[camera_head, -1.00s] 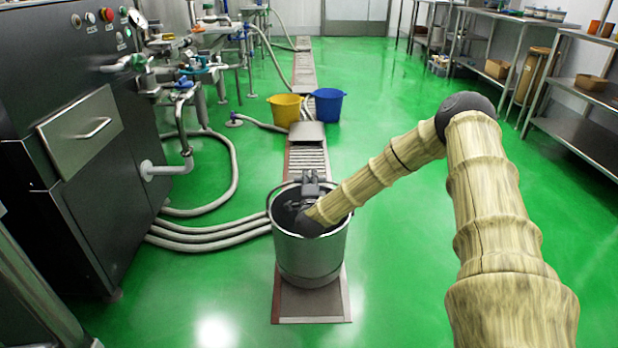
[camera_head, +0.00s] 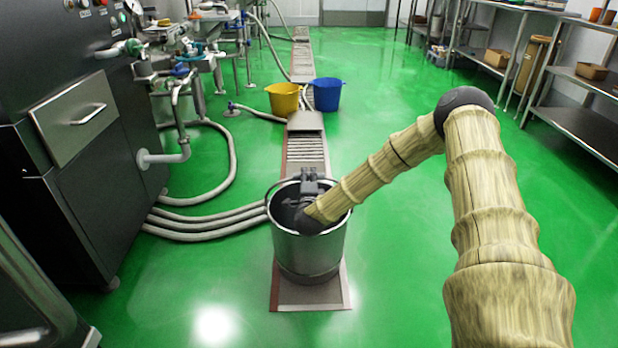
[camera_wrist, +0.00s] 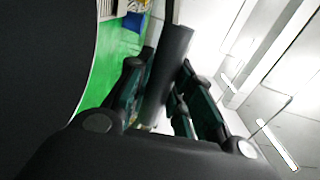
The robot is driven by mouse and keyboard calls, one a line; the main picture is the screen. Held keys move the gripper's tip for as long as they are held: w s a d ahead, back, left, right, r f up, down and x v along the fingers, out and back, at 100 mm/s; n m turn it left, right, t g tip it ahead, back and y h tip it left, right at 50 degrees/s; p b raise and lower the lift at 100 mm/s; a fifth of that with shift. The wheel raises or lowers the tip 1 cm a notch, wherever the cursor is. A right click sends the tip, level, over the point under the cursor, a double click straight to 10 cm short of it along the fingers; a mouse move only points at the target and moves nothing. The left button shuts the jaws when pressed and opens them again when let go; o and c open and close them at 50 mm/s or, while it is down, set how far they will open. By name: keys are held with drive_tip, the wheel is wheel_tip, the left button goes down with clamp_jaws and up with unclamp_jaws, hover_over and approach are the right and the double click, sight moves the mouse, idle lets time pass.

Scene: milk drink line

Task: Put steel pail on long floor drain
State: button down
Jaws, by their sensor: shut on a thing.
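My gripper (camera_head: 310,182) is at the pail's mouth, partly hidden by the rim and my wrist. In the wrist view my gripper's fingers (camera_wrist: 160,100) are closed around a dark grey bar, seemingly the pail's handle (camera_wrist: 172,65). The drain's near end shows below and beside the pail.
A yellow bucket (camera_head: 284,99) and a blue bucket (camera_head: 327,94) stand beside the drain farther back. Hoses (camera_head: 205,222) lie on the floor to the left, by a dark machine (camera_head: 75,170). Steel shelves (camera_head: 575,110) line the right. Green floor between is clear.

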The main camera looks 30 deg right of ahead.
drive_tip(key=c, duration=1.7)
unclamp_jaws()
drive_tip(key=o, duration=0.4)
drive_tip(key=shift+r, duration=0.1)
drive_tip(key=p+v, duration=0.4)
drive_tip(key=v, duration=0.8)
drive_tip(key=s+a+f+n+g+y, duration=0.2)
drive_tip(key=s+a+f+n+y, duration=0.35)
drive_tip(key=a+f, duration=0.35)
drive_tip(key=s+a+f+n+g+y, duration=0.35)
drive_tip(key=s+a+f+n, duration=0.4)
drive_tip(key=a, duration=0.35)
drive_tip(key=s+a+f+n+g+y, duration=0.1)
drive_tip(key=s+a+f+n+g, duration=0.15)
drive_tip(key=s, duration=0.55)
drive_tip(key=s+a+f+n+g+y, duration=0.1)
drive_tip(key=s+a+f+n+g, duration=0.1)
drive_tip(key=s+f+n, duration=0.35)
drive_tip(key=s+n+g, duration=0.1)
drive_tip(key=s, duration=0.4)
drive_tip(key=s+d+r+n+g+h, duration=0.1)
drive_tip(key=s+g, duration=0.1)
drive_tip(key=s, duration=0.4)
drive_tip(key=s+d+n+g, duration=0.1)
drive_tip(key=s+g, duration=0.1)
drive_tip(key=s, duration=0.3)
drive_tip(key=shift+s+d+r, duration=0.15)
drive_tip(key=shift+d+r, duration=0.1)
drive_tip(key=shift+r, duration=0.1)
